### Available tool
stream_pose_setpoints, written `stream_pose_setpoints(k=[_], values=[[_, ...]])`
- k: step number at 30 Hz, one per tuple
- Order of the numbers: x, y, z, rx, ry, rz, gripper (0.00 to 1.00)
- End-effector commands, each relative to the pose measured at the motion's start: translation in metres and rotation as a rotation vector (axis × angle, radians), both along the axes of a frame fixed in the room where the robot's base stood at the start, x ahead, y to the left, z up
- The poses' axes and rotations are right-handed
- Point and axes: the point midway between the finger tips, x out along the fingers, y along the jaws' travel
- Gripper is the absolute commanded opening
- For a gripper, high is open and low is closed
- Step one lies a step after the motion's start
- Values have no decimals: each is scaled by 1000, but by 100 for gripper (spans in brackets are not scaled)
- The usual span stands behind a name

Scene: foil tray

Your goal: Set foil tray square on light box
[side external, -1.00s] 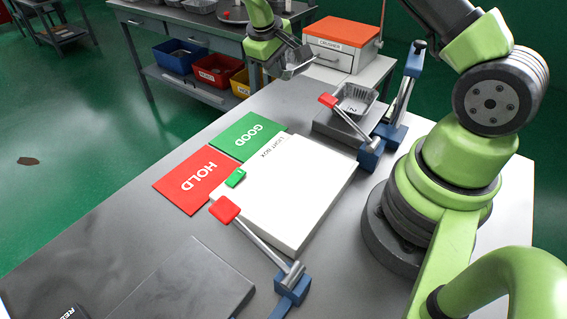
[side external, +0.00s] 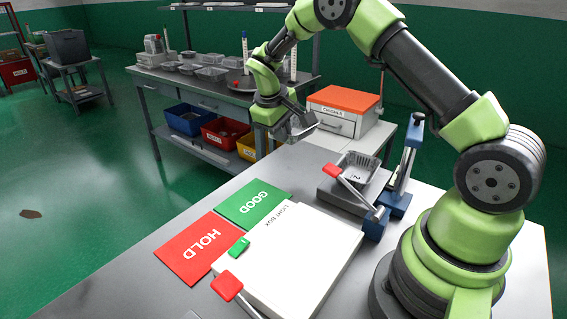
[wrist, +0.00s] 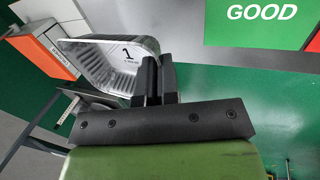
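My gripper (side external: 294,112) is shut on a foil tray (side external: 303,127), held in the air at the bench's far end, left of the crusher. In the wrist view, the silver tray (wrist: 95,65) bears a "1", and its wall meets my fingers (wrist: 155,80). The tray looks tilted there. The white light box (side external: 300,255) lies flat on the bench, nearer the side camera than my gripper and well apart from the tray. Its top is bare except for a small green piece (side external: 240,247) at its left edge.
Green GOOD (side external: 254,203) and red HOLD (side external: 195,252) mats lie left of the light box. A second tray (side external: 360,172), marked 2, sits on a grey block behind it. Red-tipped levers (side external: 228,285) stand close by. An orange-lidded crusher (side external: 345,105) stands at the back.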

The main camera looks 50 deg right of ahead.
Motion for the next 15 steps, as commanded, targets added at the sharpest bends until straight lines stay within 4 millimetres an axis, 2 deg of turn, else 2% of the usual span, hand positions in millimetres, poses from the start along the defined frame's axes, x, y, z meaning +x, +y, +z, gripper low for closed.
stream_pose_setpoints(k=[6, 11, 15], values=[[1, 0, 51, -3, -8, 0, 0], [-13, 9, 44, -6, 3, -206, 0], [-28, 20, 41, -11, 4, -454, 0]])
